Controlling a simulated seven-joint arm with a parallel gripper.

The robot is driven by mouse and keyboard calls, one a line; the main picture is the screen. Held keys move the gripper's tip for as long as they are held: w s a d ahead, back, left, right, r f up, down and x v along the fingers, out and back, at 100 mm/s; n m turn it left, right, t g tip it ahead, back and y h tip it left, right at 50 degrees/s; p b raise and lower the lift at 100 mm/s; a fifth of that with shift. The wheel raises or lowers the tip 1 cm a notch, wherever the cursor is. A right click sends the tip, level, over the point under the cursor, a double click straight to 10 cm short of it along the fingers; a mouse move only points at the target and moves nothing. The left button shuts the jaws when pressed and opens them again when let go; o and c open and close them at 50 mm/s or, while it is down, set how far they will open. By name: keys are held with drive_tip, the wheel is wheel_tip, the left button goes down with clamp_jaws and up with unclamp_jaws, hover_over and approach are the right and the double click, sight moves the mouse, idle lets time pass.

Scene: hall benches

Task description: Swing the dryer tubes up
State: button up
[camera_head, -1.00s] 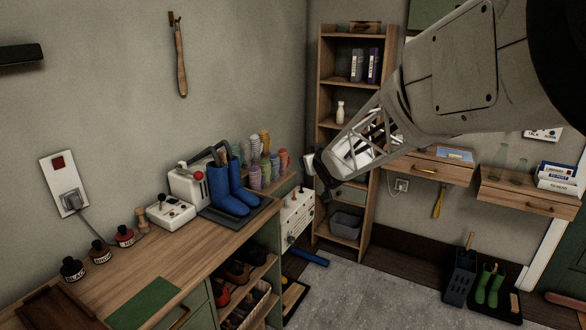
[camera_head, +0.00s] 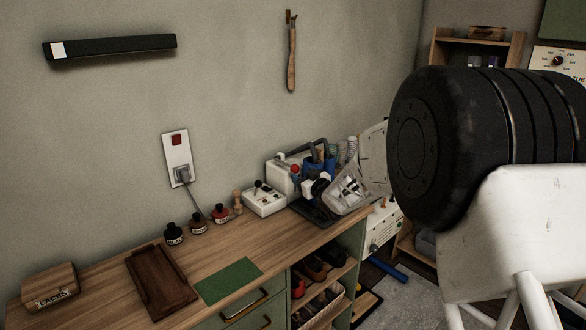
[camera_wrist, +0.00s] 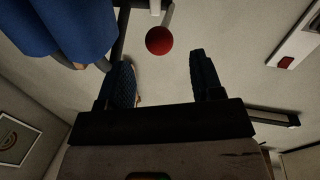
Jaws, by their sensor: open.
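The boot dryer (camera_head: 279,181) is a white box on the wooden bench, near the wall. Dark tubes (camera_head: 306,147) rise beside it, and blue boots (camera_head: 331,158) are partly hidden behind my gripper. A red ball knob (camera_head: 295,169) shows on the dryer; what looks like the same knob (camera_wrist: 159,40) is in the wrist view, just beyond and between my fingertips, not held. My gripper (camera_wrist: 164,76) is open with nothing between its fingers. A blue boot (camera_wrist: 62,30) hangs close on the left in the wrist view, by the left finger.
A white control box (camera_head: 263,200) with a small lever stands left of the dryer. A wall socket (camera_head: 181,173) has a cord. The bench front is clear.

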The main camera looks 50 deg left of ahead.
sight(293, 167)
drive_tip(key=shift+a, duration=0.15)
drive_tip(key=shift+w+a, duration=0.25)
drive_tip(key=shift+a, duration=0.95)
drive_tip(key=shift+w+a, duration=0.3)
drive_tip(key=shift+a, duration=0.95)
drive_tip(key=shift+w+a, duration=0.25)
drive_tip(key=shift+a, duration=0.95)
drive_tip(key=shift+c, duration=0.3)
clamp_jaws()
